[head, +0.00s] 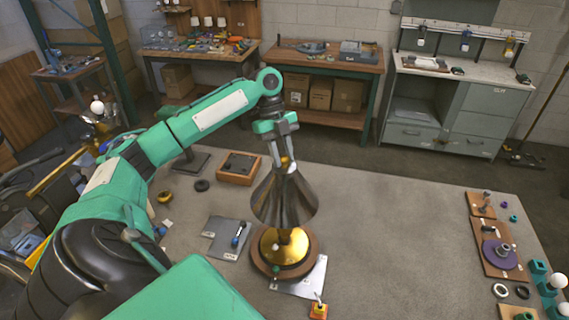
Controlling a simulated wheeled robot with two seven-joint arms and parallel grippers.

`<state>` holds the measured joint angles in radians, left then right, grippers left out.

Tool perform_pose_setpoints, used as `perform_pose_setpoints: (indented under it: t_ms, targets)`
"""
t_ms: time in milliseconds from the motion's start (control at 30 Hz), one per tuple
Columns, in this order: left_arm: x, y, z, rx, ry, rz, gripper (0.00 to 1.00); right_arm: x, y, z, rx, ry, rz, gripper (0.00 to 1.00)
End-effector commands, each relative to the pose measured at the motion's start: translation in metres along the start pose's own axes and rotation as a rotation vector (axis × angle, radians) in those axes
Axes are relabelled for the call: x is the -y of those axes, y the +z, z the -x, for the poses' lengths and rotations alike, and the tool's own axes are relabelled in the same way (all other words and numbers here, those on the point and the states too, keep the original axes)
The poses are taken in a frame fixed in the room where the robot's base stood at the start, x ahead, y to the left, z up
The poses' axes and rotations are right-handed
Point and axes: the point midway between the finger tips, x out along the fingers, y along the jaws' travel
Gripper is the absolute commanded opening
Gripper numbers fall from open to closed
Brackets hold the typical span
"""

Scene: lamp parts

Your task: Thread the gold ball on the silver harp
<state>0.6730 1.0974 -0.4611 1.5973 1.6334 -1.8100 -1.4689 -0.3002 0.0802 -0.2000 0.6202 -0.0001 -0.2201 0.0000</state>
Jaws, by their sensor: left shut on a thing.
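My left gripper (285,158) points down above the lamp, its fingers shut on the small gold ball (285,163). The ball is at the top of the dark metal cone shade (285,200). The shade stands over a round gold base (284,248) with a wooden rim. The silver harp cannot be made out clearly; the fingers and shade hide most of that spot. I cannot tell whether the ball touches the harp's tip or is just above it. My right gripper is not in view.
A white sheet (305,280) lies partly under the base. Wooden boards with parts (497,255) stand at the right edge. The tabletop between is clear.

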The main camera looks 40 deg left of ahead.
Motion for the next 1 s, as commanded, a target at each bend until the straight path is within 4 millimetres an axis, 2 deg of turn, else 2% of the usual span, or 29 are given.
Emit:
perform_pose_setpoints:
  t_ms: [167, 500, 600, 1000]
  targets:
    - [0.0005, -0.0002, -0.0044, -0.003, 0.035, -0.061, 0.00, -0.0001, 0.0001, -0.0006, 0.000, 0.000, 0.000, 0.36]
    - [0.0048, -0.0010, -0.0038, -0.002, 0.206, -0.444, 0.00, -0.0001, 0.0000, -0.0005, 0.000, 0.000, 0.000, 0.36]
    - [0.0049, -0.0009, -0.0037, 0.000, 0.234, -0.506, 0.00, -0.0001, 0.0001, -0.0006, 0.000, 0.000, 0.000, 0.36]
    - [0.0049, -0.0007, -0.0044, -0.003, 0.251, -0.548, 0.00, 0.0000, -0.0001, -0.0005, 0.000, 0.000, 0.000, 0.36]
